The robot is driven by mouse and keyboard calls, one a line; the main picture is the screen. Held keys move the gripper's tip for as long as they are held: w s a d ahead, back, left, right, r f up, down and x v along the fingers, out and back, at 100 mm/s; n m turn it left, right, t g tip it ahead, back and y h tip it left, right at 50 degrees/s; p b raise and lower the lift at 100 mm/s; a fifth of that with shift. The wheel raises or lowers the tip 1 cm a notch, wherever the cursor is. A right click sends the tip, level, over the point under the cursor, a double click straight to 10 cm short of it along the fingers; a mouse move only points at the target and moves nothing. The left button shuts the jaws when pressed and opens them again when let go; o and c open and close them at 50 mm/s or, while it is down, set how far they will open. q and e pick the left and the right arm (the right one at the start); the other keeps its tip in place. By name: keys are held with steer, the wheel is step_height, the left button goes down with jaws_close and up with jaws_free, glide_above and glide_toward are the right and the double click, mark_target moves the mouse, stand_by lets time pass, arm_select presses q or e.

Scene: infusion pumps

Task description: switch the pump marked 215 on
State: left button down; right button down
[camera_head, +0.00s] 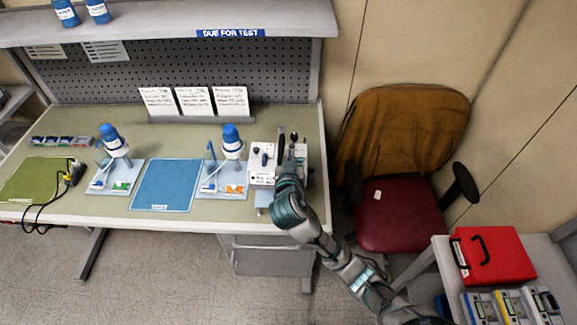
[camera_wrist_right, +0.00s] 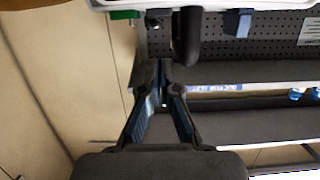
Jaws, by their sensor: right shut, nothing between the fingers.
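A white-topped device (camera_head: 262,161) stands at the right end of the bench, with a dark blue knob or lever on its top. No number 215 can be read in either view, so I cannot tell which device bears it. My right gripper (camera_head: 291,150) is over the right part of this device, and hides some of it. In the right wrist view, the gripper (camera_wrist_right: 163,75) is shut and empty. A black rounded post (camera_wrist_right: 187,38) and a blue lever (camera_wrist_right: 238,22) show beyond its tips. Contact cannot be told. My left gripper is not in view.
White cards (camera_head: 194,101) stand behind. A red chair (camera_head: 400,215) is right of the bench. A red case (camera_head: 493,255) and several small devices (camera_head: 511,305) are on a side table.

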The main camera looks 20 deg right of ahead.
steer(key=f, duration=0.3)
steer(key=shift+s+a+f, duration=0.15)
steer(key=shift+s, duration=0.05)
steer(key=shift+a+f, duration=0.1)
steer(key=shift+f, duration=0.1)
steer(key=shift+f+b, duration=0.3)
steer(key=shift+f, duration=0.6)
steer(key=shift+s+f, duration=0.1)
steer(key=shift+a+f, duration=0.1)
steer(key=shift+f, duration=0.05)
steer(key=shift+s+a, duration=0.15)
steer(key=shift+s, duration=0.3)
steer(key=r+v, duration=0.1)
steer(key=v, duration=0.6)
steer(key=shift+r, duration=0.2)
